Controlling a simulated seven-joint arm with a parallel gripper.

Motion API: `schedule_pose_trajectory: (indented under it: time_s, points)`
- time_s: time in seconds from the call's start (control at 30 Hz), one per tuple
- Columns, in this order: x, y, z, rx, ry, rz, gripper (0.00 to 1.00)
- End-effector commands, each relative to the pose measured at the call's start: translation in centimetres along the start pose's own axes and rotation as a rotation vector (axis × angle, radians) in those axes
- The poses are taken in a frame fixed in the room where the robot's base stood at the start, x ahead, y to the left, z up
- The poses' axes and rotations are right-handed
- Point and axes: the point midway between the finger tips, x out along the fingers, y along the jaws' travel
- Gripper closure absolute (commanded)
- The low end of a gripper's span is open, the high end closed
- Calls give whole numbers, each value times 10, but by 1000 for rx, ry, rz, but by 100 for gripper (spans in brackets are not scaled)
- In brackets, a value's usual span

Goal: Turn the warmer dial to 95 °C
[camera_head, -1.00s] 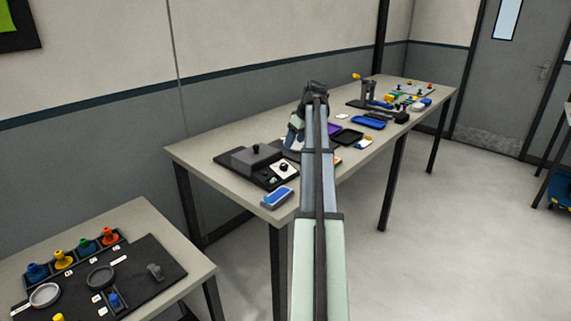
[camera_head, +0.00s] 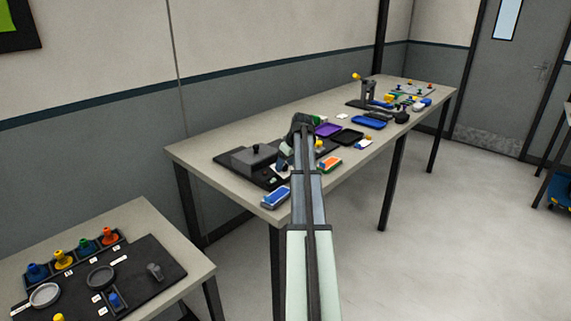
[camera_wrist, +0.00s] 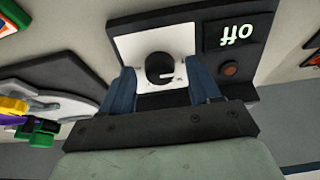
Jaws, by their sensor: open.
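The warmer (camera_head: 250,162) is a grey box with a knob on top, on a black base on the long table. Its black dial (camera_wrist: 160,68) sits on a white plate (camera_wrist: 128,48) in the wrist view, with a light pointer mark on it. The scale numbers are too small to read. A small display (camera_wrist: 236,32) beside it reads "off", upside down in this view. My gripper (camera_wrist: 160,92) is open, its two blue-grey fingers apart on either side of the dial's lower part in the picture. I cannot tell whether they touch it.
A round dark red button (camera_wrist: 229,69) is below the display.

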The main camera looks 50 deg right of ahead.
Motion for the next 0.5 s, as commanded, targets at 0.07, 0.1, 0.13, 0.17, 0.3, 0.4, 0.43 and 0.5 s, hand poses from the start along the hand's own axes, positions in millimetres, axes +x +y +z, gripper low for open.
schedule_pose_trajectory:
  time_s: [0.07, 0.1, 0.13, 0.17, 0.3, 0.4, 0.43, 0.5]
  points:
    - [1, 0, 0, 0, 0, 0, 38]
    - [1, 0, 0, 0, 0, 0, 38]
    - [1, 0, 0, 0, 0, 0, 38]
    - [1, 0, 0, 0, 0, 0, 38]
    - [1, 0, 0, 0, 0, 0, 43]
    - [1, 0, 0, 0, 0, 0, 52]
    - [1, 0, 0, 0, 0, 0, 55]
    - [1, 0, 0, 0, 0, 0, 62]
